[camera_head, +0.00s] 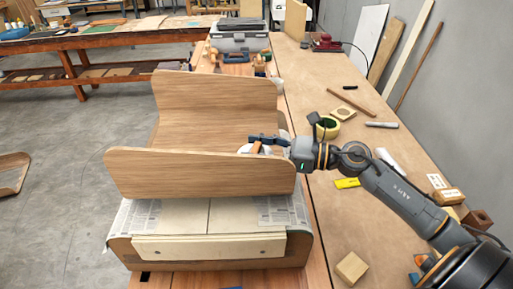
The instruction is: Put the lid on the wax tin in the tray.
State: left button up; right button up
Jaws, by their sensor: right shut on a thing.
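My right gripper (256,141) reaches in from the right, just behind the upper edge of a bent wooden panel (200,175). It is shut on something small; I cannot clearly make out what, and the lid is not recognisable. A small orange-brown piece (255,148) and something whitish show just below the fingers, partly cut off by the panel edge. I cannot make out the wax tin or its tray; the panel may hide them. My left gripper is not in view.
The bent panel stands over a newspaper-covered form (210,247). On the bench at right lie a tape roll (328,130), a yellow item (347,183), a wooden block (351,268) and a white tube (382,125). A grey toolbox (238,43) stands behind.

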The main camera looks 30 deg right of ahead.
jog(key=shift+f+b, duration=0.35)
jog(key=shift+b, duration=0.05)
jog(key=o, duration=1)
jog(key=shift+r, duration=0.1)
jog(key=shift+r+p, duration=2.25)
jog(key=shift+r, duration=1.2)
